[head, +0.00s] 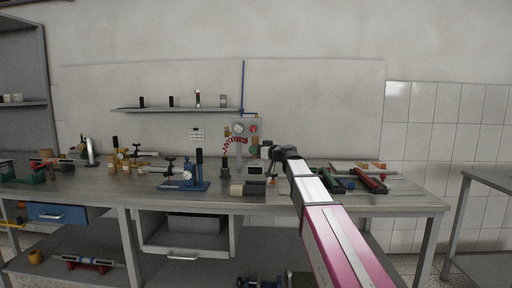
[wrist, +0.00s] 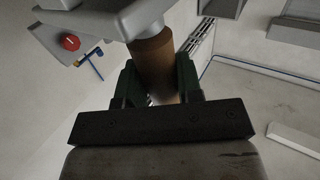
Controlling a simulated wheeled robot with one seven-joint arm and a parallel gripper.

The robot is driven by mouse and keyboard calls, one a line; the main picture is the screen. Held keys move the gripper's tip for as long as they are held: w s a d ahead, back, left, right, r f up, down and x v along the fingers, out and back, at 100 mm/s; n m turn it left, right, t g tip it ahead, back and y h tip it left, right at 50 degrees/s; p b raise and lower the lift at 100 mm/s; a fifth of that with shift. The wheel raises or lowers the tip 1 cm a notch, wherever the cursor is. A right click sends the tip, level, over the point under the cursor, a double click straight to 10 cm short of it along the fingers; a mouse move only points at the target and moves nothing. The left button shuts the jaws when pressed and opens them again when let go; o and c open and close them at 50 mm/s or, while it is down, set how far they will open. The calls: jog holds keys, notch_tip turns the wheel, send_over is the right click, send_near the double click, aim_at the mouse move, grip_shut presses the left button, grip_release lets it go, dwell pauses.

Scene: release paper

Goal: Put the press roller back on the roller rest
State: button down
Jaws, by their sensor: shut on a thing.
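My gripper (wrist: 157,82) has its two green-padded fingers closed on a brown cylinder (wrist: 152,58) in the wrist view. A smooth light grey part (wrist: 118,16) joins or overlaps its upper end. The cylinder looks like a handle; I cannot tell for certain that it belongs to the press roller. In the head view my gripper (head: 264,152) is above the bench in front of the gauge panel, and what it holds is too small to make out. A short cylinder with a cream end (head: 237,190) lies on the bench front. I cannot identify the roller rest.
A grey panel with a gauge and red button (head: 253,128) stands behind my gripper. A blue clamp-like tool (head: 187,184) is left of it on the bench (head: 80,190). Green and red rails (head: 372,181) lie to the right. A wall shelf (head: 175,109) hangs above.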

aim_at(258, 168)
jog(key=shift+f, duration=4.3)
jog(key=c, duration=0.7)
grip_release()
jog(key=v, duration=1)
jog(key=shift+s+d, duration=0.2)
jog(key=shift+d, duration=0.15)
